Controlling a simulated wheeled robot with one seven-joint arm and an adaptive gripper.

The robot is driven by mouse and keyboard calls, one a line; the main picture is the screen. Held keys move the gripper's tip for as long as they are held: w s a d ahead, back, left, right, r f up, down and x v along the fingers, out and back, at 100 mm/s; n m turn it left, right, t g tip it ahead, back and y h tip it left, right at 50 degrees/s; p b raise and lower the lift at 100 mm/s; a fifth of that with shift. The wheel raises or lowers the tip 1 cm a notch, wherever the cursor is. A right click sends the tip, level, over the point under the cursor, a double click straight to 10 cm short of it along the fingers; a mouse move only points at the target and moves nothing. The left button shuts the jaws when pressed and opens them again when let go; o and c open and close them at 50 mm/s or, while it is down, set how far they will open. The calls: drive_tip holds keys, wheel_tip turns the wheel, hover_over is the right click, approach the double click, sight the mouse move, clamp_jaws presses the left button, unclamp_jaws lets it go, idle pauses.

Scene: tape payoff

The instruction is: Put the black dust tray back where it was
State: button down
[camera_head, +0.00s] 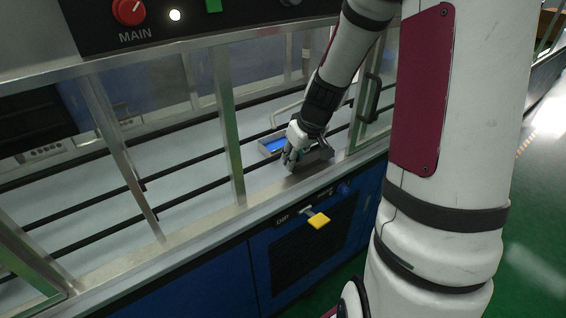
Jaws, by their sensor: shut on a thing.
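My gripper (289,160) is inside the machine, low over its pale bed near the front edge. It is shut on the black dust tray (318,157), a small dark box that shows just right of the fingers. The gripper and wrist hide part of the tray. I cannot tell whether the tray touches the bed.
A small metal holder with a blue inside (272,146) lies just behind my gripper. Dark rails (185,206) run along the pale bed. Metal frame posts (228,125) stand left of my arm.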

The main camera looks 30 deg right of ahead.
drive_tip(key=shift+w+a+f, duration=0.1)
drive_tip(key=shift+w+a, duration=0.3)
drive_tip(key=shift+w, duration=0.4)
drive_tip(key=shift+w+a+f, duration=0.1)
drive_tip(key=shift+w+a, duration=0.25)
drive_tip(key=shift+w, duration=0.45)
drive_tip(key=shift+w+f, duration=0.1)
drive_tip(key=shift+f, duration=1.65)
drive_tip(key=shift+f, duration=0.2)
drive_tip(key=c, duration=1.4)
unclamp_jaws()
drive_tip(key=shift+o, duration=0.3)
drive_tip(key=shift+r, duration=0.1)
